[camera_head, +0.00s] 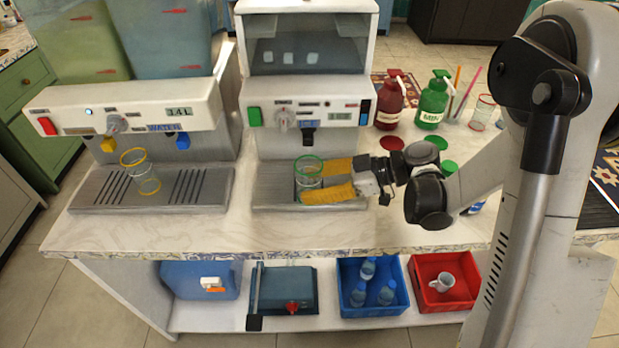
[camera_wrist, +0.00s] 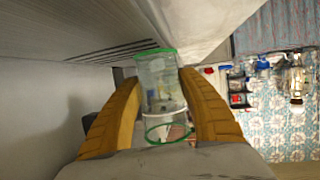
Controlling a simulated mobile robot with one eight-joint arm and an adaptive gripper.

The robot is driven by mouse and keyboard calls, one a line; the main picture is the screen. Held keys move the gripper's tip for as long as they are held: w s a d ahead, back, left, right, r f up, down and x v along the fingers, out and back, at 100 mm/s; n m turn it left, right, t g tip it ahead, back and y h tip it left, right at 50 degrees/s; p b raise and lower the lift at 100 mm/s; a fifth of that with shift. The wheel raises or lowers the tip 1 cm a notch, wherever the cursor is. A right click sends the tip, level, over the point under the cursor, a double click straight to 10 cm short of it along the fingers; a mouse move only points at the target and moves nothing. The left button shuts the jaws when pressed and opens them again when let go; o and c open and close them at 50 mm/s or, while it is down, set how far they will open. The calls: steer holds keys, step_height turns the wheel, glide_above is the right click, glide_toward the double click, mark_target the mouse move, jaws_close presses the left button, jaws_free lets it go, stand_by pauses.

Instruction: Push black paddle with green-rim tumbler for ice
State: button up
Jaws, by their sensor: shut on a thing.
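The green-rim tumbler (camera_head: 309,174) is clear and stands upright over the drip tray of the right machine. My gripper (camera_head: 328,180) comes from the right with its two yellow fingers shut around the tumbler. The tumbler (camera_wrist: 160,82) also shows between the fingers (camera_wrist: 160,105) in the wrist view. The black paddle (camera_head: 308,136) is on the front of the right machine, above the tumbler and apart from it. Clear pale ice pieces (camera_head: 289,58) show behind the window of that machine.
A yellow-rim glass (camera_head: 143,172) stands on the left machine's tray (camera_head: 205,190). Red (camera_head: 389,103) and green (camera_head: 432,104) pump bottles stand at right. The counter front (camera_head: 250,233) is clear. Bins, including a blue one (camera_head: 352,308), sit on the shelf below.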

steer(key=shift+s+a+b, duration=0.1)
steer(key=shift+s+b, duration=0.5)
steer(key=shift+s, duration=3)
steer(key=shift+w, duration=0.15)
